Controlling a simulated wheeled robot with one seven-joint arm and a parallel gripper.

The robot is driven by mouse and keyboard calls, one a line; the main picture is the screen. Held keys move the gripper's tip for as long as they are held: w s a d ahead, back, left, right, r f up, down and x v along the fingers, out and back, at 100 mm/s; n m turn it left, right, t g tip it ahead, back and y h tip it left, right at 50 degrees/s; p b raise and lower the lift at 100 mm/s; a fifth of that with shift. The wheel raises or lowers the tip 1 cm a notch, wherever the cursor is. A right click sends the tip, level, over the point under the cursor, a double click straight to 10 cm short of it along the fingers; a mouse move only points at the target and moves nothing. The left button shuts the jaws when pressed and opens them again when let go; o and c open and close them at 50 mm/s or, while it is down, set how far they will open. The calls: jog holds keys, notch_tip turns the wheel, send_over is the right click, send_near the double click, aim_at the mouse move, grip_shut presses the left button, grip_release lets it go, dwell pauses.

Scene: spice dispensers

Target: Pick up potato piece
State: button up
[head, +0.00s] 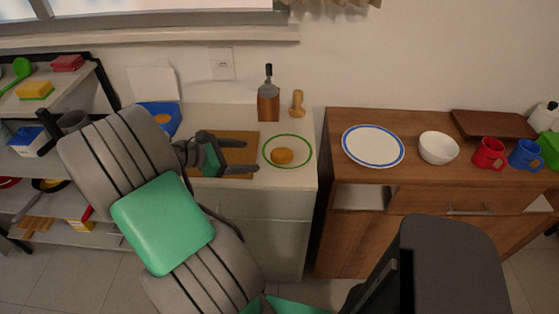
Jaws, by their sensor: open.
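The potato piece (282,156) is a rounded orange-brown lump. It lies on a white plate with a green rim (307,142), on the light counter in the middle. My gripper (256,155) is open and points to the right, with its fingers over the wooden cutting board (237,136) and the left edge of the plate. The potato piece is just to the right of the fingertips, and nothing shows between the fingers. I cannot tell the gripper's height above the counter. My arm hides part of the board.
A dark-topped wooden dispenser (268,98) and a pale wooden tool (297,103) stand behind the plate. A blue container (160,112) is at the back left. The wooden cabinet (340,185) on the right bears a blue-rimmed plate (373,145), a white bowl (438,148) and red (489,154) and blue mugs (524,155).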

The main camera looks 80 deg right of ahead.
aim_at(277, 155)
jog(key=s+g, duration=0.1)
jog(key=s+d+n, duration=0.1)
jog(key=s, duration=0.1)
jog(key=shift+s+d+r+g, duration=0.1)
jog(key=shift+s+d+g, duration=0.05)
jog(key=shift+s+g, duration=0.2)
jog(key=x, duration=0.7)
jog(key=shift+w+d, duration=0.1)
jog(key=shift+w, duration=0.1)
jog(key=shift+c, duration=0.4)
jog(key=c, duration=1.4)
